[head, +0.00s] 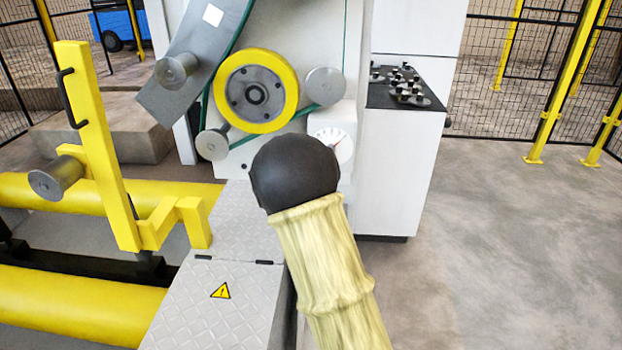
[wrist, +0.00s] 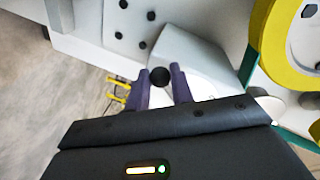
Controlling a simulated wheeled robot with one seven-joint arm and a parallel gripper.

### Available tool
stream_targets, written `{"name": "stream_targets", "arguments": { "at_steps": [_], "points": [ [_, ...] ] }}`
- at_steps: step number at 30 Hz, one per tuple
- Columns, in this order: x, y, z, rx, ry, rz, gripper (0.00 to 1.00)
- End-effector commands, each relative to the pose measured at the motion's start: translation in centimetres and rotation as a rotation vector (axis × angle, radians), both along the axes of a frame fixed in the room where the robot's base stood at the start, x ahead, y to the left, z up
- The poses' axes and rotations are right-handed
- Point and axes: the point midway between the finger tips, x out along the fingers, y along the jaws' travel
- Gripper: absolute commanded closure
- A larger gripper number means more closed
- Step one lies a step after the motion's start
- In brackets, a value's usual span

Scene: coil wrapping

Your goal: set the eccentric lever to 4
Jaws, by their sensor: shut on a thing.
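In the wrist view, the two purple fingers of my gripper (wrist: 159,73) stand either side of a round black knob (wrist: 160,77), which I take to be the knob of the eccentric lever. The gripper is shut on it. The knob sits in front of a pale grey housing of the machine. The rest of the lever is hidden. In the head view, my dark wrist and yellow-sleeved arm cover the gripper and the lever. A white round dial (head: 335,142) with a red mark shows just above my wrist; its figures are too small to read.
A yellow-rimmed wheel (head: 256,92) and grey rollers (head: 325,86) are close above the dial. A white cabinet with a black control panel (head: 405,88) stands to the right. A yellow post frame (head: 100,150) and tread-plate cover (head: 215,305) lie left. The floor at right is clear.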

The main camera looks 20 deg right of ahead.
Motion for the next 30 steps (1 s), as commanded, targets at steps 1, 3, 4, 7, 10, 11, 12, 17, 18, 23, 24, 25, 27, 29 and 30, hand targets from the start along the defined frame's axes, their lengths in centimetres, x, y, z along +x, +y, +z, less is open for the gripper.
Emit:
{"name": "stream_targets", "arguments": {
  "at_steps": [1,3,4,7,10,11,12,17,18,23,24,25,27,29,30],
  "points": [
    [0.02,0.03,0.05,0.009,-0.005,-0.001,1.0],
    [0.04,0.06,0.1,0.016,-0.007,-0.001,1.0],
    [0.05,0.07,0.12,0.018,-0.008,-0.001,1.0],
    [0.05,0.09,0.15,0.02,-0.008,0.0,1.0],
    [0.06,0.11,0.16,0.019,-0.009,0.0,1.0],
    [0.06,0.11,0.17,0.019,-0.008,0.001,1.0],
    [0.06,0.11,0.17,0.019,-0.008,0.001,1.0],
    [0.06,0.12,0.18,0.018,-0.008,0.001,0.57],
    [0.06,0.11,0.17,0.018,-0.008,0.001,0.55],
    [0.05,0.09,0.14,0.018,-0.007,0.0,0.55],
    [0.05,0.09,0.13,0.017,-0.007,0.0,0.55],
    [0.02,0.09,0.13,0.017,-0.007,0.0,0.55],
    [-0.07,0.17,0.16,0.017,-0.007,0.0,0.55],
    [-0.32,0.34,0.23,0.018,-0.007,0.0,0.55],
    [-0.58,0.5,0.28,0.018,-0.007,0.001,0.55]
  ]
}}
